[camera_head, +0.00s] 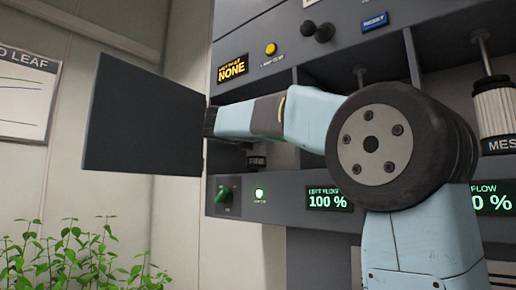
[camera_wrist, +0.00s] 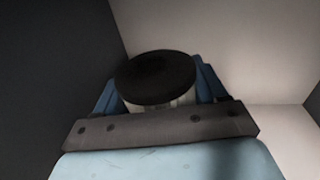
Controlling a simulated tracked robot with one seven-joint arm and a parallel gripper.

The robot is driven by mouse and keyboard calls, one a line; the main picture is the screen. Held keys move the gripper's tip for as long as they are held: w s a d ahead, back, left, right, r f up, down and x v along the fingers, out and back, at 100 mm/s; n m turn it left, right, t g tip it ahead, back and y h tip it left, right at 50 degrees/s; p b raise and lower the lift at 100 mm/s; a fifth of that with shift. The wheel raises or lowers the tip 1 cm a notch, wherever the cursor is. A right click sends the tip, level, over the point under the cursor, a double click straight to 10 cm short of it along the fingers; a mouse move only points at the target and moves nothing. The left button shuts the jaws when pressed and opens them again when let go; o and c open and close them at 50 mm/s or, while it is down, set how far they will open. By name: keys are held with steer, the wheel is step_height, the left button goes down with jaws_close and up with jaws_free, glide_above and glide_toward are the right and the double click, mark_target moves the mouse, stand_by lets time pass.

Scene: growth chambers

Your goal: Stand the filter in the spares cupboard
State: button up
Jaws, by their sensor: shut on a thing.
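In the wrist view my gripper (camera_wrist: 160,88) is shut on a round filter (camera_wrist: 153,72) with a black cap and a pale body. A finger shows on each side, and the filter's lower part is hidden. In the head view my arm reaches left, and its end meets the edge of a flat dark panel (camera_head: 143,115), which looks like an open door. The gripper and the held filter are hidden behind it there. I cannot make out the spares cupboard's inside or any shelf.
A second filter (camera_head: 495,108), pale and pleated, hangs at the right above a label starting "MES". The grey console (camera_head: 275,200) carries knobs and flow displays. Green plants (camera_head: 80,255) stand lower left.

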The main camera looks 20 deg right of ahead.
steer(key=shift+f, duration=1.15)
steer(key=shift+f, duration=0.1)
steer(key=o, duration=1.2)
steer(key=shift+c, duration=0.2)
steer(key=v, duration=1.2)
steer(key=shift+s, duration=0.1)
